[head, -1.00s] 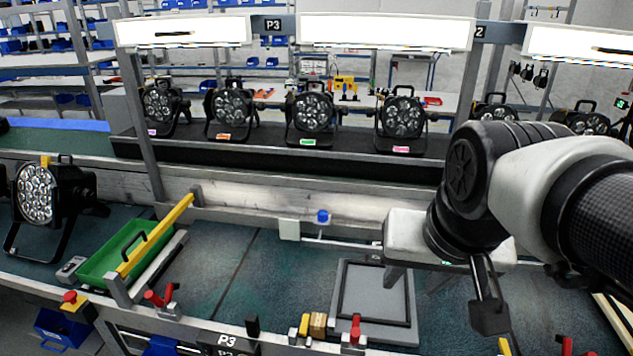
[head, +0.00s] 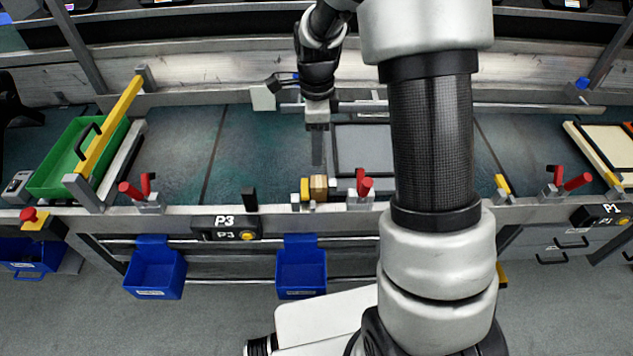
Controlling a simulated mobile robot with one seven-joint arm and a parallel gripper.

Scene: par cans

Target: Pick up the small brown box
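The small brown box (head: 319,188) stands at the front edge of the workbench, just right of a yellow block (head: 304,189). My gripper (head: 318,163) points down above the bench, a little behind the brown box in the picture.
A red-handled clamp (head: 364,185) stands right of the box. A grey framed plate (head: 362,148) lies behind it, partly covered by my arm. A green tray (head: 75,160) and yellow bar (head: 110,125) are at left. The bench between is clear.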

